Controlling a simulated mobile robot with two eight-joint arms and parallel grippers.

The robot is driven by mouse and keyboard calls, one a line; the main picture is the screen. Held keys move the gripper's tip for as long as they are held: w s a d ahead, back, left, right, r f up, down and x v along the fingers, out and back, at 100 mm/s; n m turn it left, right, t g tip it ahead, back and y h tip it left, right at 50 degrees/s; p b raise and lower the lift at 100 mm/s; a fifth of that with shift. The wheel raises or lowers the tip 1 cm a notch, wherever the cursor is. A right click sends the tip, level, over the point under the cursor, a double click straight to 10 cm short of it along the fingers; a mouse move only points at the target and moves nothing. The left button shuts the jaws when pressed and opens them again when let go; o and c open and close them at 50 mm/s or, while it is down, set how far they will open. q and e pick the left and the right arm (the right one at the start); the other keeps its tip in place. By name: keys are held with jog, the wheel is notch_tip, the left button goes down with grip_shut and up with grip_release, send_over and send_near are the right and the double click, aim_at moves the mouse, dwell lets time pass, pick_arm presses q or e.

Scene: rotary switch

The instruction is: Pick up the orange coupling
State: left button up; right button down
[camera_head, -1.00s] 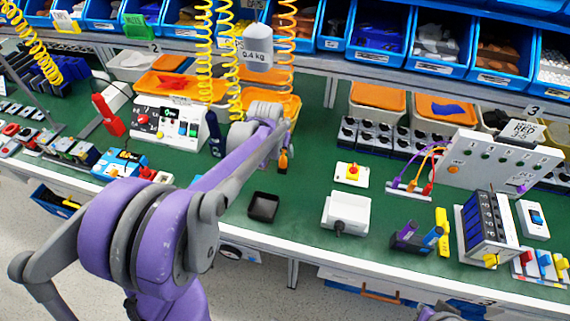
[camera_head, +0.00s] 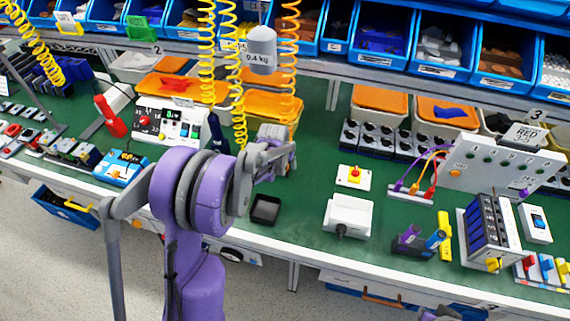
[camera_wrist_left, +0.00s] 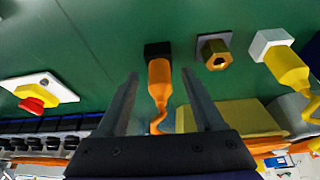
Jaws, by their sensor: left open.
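The orange coupling (camera_wrist_left: 159,82), with a black end and a curled orange cable, is in the left wrist view. It appears between the two fingers of my left gripper (camera_wrist_left: 160,75), with green bench showing on both sides, so neither finger looks closed on it. How far the fingertips are above or beside it I cannot tell. In the head view my left arm's end (camera_head: 270,160) is over the middle of the bench, and it hides the coupling and fingertips.
A brass hex fitting (camera_wrist_left: 214,53) and a yellow coupling with a white hex end (camera_wrist_left: 283,62) lie right of the orange one. A 0.4 kg weight (camera_head: 262,50) hangs above.

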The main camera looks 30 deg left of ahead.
pick_arm(q)
grip_shut()
jog(key=shift+r, duration=0.1)
dwell(0.3)
notch_tip(320, 180, up, 10)
jog(key=shift+f, duration=0.1)
dwell(0.3)
jog(key=c, duration=0.7)
grip_release()
grip_shut()
